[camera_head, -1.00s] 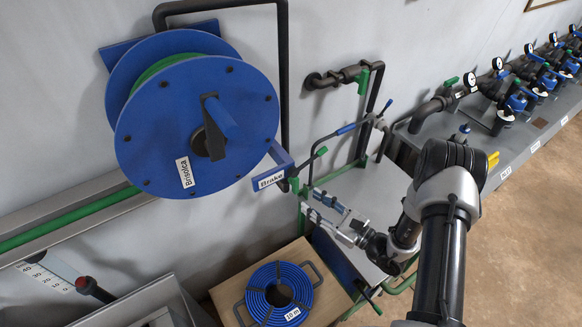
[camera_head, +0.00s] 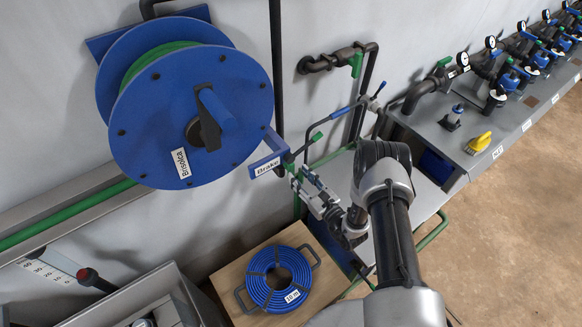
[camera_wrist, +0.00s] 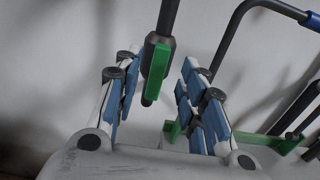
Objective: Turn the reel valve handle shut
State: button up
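A dark pipe runs down the wall beside the reel and ends in a valve with a green handle. In the wrist view the green handle (camera_wrist: 155,68) hangs roughly upright between the two fingers and touches neither visibly. My gripper (camera_wrist: 160,72) is open, with blue-padded fingers on the left and right of the handle. In the head view my gripper (camera_head: 306,180) is just below and right of the "Brake" label, at the pipe's lower end; the handle is small and partly hidden there. The blue hose reel (camera_head: 190,125) is at upper left.
The brake bracket (camera_head: 266,163) is close to my gripper. A cart (camera_head: 335,180) with a green frame stands behind and below it. A coiled blue hose (camera_head: 278,279) lies on a wooden box. A bench (camera_head: 475,155) with several valves and a yellow brush (camera_head: 479,142) is at right.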

aim_at(293, 169)
jog(key=x, duration=0.6)
jog(key=shift+c, duration=0.3)
grip_shut()
